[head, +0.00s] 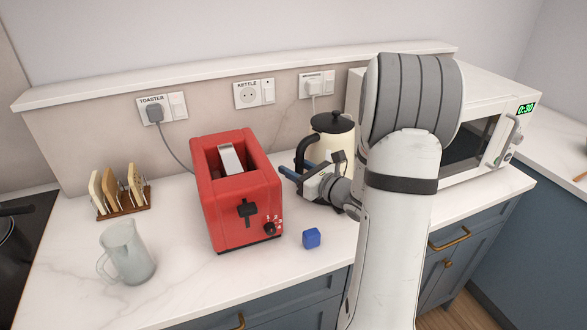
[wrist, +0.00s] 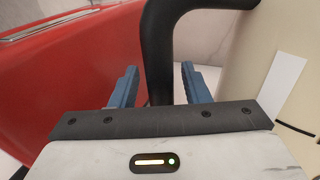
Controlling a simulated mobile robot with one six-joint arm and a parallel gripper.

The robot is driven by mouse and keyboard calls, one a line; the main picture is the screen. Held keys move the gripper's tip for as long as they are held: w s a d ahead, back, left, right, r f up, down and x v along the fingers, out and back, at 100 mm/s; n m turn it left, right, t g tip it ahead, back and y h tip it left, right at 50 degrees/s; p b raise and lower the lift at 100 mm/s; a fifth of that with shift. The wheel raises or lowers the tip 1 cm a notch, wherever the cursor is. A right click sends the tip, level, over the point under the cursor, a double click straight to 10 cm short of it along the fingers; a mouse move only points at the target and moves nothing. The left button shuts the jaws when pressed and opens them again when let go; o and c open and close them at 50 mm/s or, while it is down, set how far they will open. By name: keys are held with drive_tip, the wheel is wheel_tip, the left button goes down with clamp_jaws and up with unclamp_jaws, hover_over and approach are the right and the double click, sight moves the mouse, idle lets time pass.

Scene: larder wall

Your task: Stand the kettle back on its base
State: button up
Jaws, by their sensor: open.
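The cream kettle (head: 339,142) with black lid and black handle stands upright behind my gripper, between the toaster and the microwave. My gripper (head: 297,169) is open, its blue fingers pointing towards the handle. In the wrist view the black handle (wrist: 159,60) runs down between the spread fingers of my gripper (wrist: 157,84), with visible gaps beside it. The kettle's cream body (wrist: 240,75) with a pale strip fills the right side there. The kettle's foot is hidden by my arm, so I cannot tell what it stands on. I see no kettle base.
The red toaster (head: 240,205) stands close left of my gripper; it fills the wrist view's left (wrist: 70,65). A blue cube (head: 311,238) lies near the front edge. A jug (head: 130,255) and toast rack (head: 125,207) stand left. The microwave (head: 480,140) is right.

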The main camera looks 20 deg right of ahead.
drive_tip(key=b+v, duration=0.1)
drive_tip(key=v, duration=1.1)
drive_tip(key=shift+b, duration=0.3)
drive_tip(key=shift+s, duration=0.1)
